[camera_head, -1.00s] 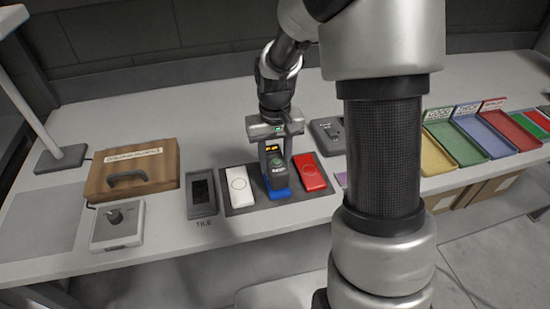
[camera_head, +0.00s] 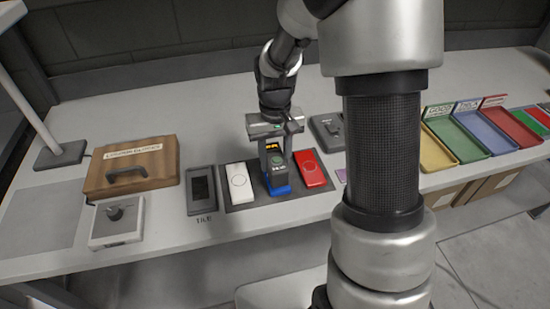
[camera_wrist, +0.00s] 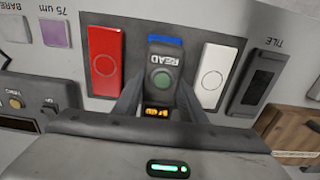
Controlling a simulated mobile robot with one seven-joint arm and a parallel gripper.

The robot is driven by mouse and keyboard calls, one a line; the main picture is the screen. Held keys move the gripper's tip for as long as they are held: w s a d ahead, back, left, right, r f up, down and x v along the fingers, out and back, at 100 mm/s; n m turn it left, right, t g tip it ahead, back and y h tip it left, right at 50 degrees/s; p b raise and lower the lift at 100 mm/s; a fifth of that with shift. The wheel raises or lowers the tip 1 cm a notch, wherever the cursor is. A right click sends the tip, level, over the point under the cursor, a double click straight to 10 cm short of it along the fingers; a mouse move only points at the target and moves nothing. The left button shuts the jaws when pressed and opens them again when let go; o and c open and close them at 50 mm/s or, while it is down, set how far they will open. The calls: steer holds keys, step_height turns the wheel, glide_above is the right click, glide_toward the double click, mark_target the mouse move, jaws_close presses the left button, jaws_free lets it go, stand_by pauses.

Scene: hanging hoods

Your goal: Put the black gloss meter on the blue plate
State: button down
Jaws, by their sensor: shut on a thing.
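The black gloss meter (camera_head: 276,163) has a lit amber display and a green button marked READ. It also shows in the wrist view (camera_wrist: 162,62). My gripper (camera_head: 273,143) is shut on it from above, with one finger on each side; the fingers also show in the wrist view (camera_wrist: 160,97). The meter is over the blue plate (camera_head: 280,191), between the white and red plates. It hides most of the blue plate; a blue strip (camera_wrist: 165,40) shows past its end. I cannot tell whether the meter touches the plate.
A white plate (camera_head: 238,182) and a red plate (camera_head: 312,170) lie close on either side in the dark tray (camera_head: 240,201). A tile holder (camera_head: 201,190), a knob box (camera_head: 117,222) and a wooden case (camera_head: 131,170) stand left. Coloured trays (camera_head: 485,134) stand right.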

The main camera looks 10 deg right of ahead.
steer(key=shift+f, duration=0.35)
steer(key=c, duration=1)
jaws_free()
steer(key=shift+c, duration=0.2)
step_height(320, 180, up, 18)
steer(key=p, duration=0.2)
steer(key=shift+f, duration=0.25)
